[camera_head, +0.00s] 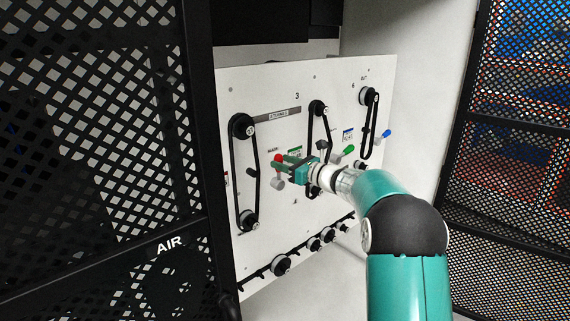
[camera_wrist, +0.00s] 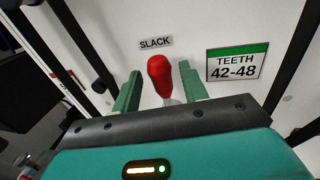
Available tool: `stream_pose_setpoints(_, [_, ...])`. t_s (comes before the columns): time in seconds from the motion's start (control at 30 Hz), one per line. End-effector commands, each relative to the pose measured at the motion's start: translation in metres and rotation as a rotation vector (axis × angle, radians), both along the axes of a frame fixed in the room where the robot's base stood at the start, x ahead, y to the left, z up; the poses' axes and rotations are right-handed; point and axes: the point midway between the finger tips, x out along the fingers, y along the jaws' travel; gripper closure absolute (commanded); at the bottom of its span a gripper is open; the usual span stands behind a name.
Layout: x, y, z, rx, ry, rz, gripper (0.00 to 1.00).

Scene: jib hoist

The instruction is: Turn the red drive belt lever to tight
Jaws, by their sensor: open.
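The red lever (camera_head: 278,158) stands on the white panel, beside the left belt loop. In the wrist view the red lever knob (camera_wrist: 160,72) sits between the two green fingers, just below the SLACK label (camera_wrist: 156,41). My gripper (camera_head: 284,164) is open, with a finger on each side of the knob; it also shows in the wrist view (camera_wrist: 159,88). A gap shows between the knob and each finger. The lever's grey base is partly hidden behind my gripper. No tight label is readable in either view.
A green lever (camera_head: 349,149) and a blue lever (camera_head: 386,133) are to the right on the panel (camera_head: 275,85). A black belt (camera_head: 235,170) runs left of the red lever. Black mesh doors (camera_head: 110,130) flank the opening. A TEETH 42-48 sign (camera_wrist: 236,64) is right of the knob.

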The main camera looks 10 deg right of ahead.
Motion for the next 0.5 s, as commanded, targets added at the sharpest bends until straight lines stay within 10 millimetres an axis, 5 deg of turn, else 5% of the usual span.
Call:
stream_pose_setpoints(0.2, [0.0001, -0.0002, -0.0002, -0.001, 0.001, -0.001, 0.59])
stream_pose_setpoints(0.4, [-0.0001, -0.0003, -0.0003, -0.001, 0.001, 0.0, 0.98])
stream_pose_setpoints(0.5, [-0.0001, -0.0003, -0.0003, -0.001, 0.001, 0.0, 1.0])
